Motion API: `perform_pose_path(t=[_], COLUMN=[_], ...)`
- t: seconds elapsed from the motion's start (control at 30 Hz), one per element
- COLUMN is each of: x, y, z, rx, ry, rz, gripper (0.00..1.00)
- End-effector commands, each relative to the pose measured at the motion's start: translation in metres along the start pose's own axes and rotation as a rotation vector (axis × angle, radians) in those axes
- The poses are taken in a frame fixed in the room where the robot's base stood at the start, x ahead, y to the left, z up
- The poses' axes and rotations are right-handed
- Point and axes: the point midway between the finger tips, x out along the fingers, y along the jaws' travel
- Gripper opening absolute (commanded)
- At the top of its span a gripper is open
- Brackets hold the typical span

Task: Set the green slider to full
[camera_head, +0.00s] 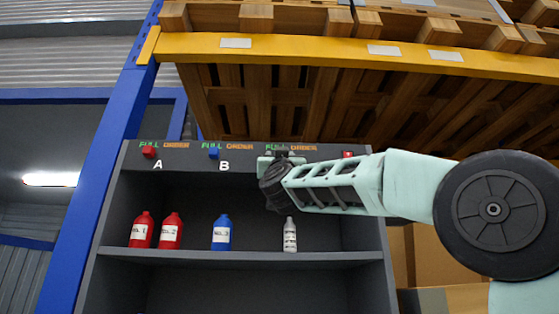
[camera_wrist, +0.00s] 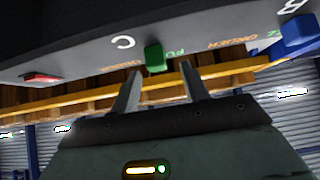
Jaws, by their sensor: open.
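The green slider (camera_wrist: 154,55) shows in the wrist view on the grey panel, next to the letter C. It sits between an orange ORDER label on its left and a partly covered green FULL label on its right. My gripper (camera_wrist: 160,78) is open, with one finger on each side of the slider's line; I cannot tell whether either touches it. In the head view, my gripper (camera_head: 282,157) is up at the panel under the third FULL and ORDER labels and hides the slider.
A red slider (camera_head: 149,152) and a blue slider (camera_head: 213,153) sit left along the panel (camera_head: 185,160). A red piece (camera_head: 348,154) is at its right. Red bottles (camera_head: 171,232), a blue bottle (camera_head: 221,233) and a grey bottle (camera_head: 290,236) stand on the shelf (camera_head: 255,257) below.

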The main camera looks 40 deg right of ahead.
Motion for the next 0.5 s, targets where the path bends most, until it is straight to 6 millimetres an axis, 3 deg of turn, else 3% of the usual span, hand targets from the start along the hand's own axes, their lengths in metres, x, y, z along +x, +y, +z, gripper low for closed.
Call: perform_pose_path(t=[0.03,0.1,0.5], x=[-0.018,-0.035,-0.121], y=[0.000,0.000,0.000], z=[0.004,0.005,0.003], rx=[0.001,0.002,0.001], ry=[0.001,0.001,0.001], rz=[-0.002,-0.002,-0.002], gripper=[0.45,0.45,0.45])
